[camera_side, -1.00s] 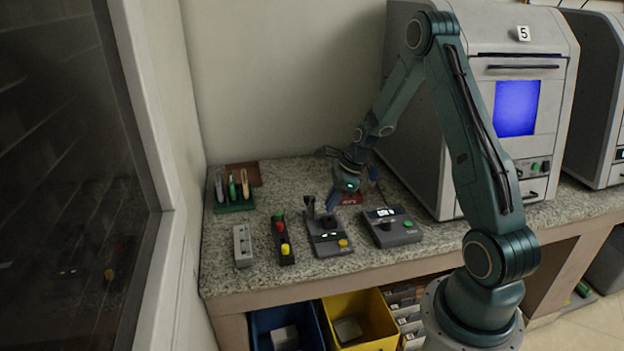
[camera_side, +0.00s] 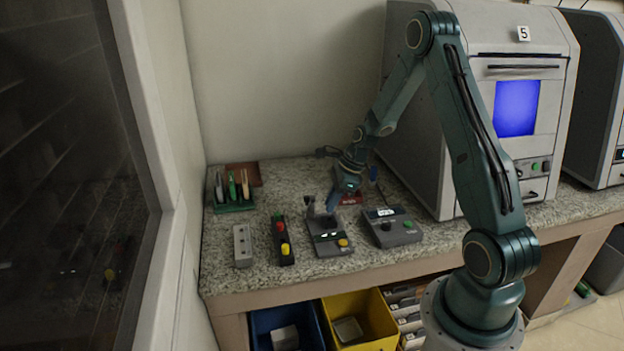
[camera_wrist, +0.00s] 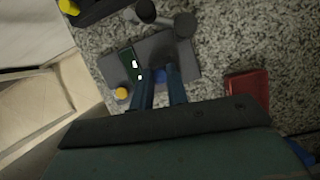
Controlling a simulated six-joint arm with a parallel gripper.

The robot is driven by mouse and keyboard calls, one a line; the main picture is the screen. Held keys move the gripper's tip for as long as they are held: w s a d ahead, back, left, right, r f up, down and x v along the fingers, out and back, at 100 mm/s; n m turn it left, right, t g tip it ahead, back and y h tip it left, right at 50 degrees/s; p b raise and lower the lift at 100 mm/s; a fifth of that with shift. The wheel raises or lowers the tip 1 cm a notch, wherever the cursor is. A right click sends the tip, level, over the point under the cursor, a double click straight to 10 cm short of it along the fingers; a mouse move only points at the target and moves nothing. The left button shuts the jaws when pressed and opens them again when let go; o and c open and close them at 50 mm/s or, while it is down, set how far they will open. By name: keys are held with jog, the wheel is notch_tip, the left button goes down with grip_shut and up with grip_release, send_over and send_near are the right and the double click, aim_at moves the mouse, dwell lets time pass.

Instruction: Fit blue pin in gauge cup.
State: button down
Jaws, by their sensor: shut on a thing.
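My gripper (camera_wrist: 160,85) is shut on the blue pin (camera_wrist: 160,76), and only a small blue patch shows between the fingertips in the wrist view. In the side view my gripper (camera_side: 333,205) is over the grey gauge unit (camera_side: 330,248), but the pin cannot be made out there. The gauge unit (camera_wrist: 112,68) has a lit display and a yellow button. A dark round cup-like part (camera_wrist: 145,11), seemingly open-topped, stands at the unit's upper edge in the wrist view, apart from the pin. Whether the pin touches the unit cannot be told.
A grey box with a display (camera_side: 393,230) stands right of the gauge unit. A dark button strip (camera_side: 284,245) and a pale block (camera_side: 242,246) stand left. A green tool rack (camera_side: 234,206) is behind them. A red object (camera_wrist: 247,88) lies beside the unit.

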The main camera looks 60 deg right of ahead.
jog(key=shift+f, duration=1.6)
dwell(0.3)
jog(key=c, duration=1.3)
grip_release()
jog(key=shift+r, duration=0.2)
jog(key=v, duration=1.3)
jog(key=shift+d+r, duration=0.15)
jog(key=shift+r, duration=0.1)
jog(key=shift+s, duration=0.1)
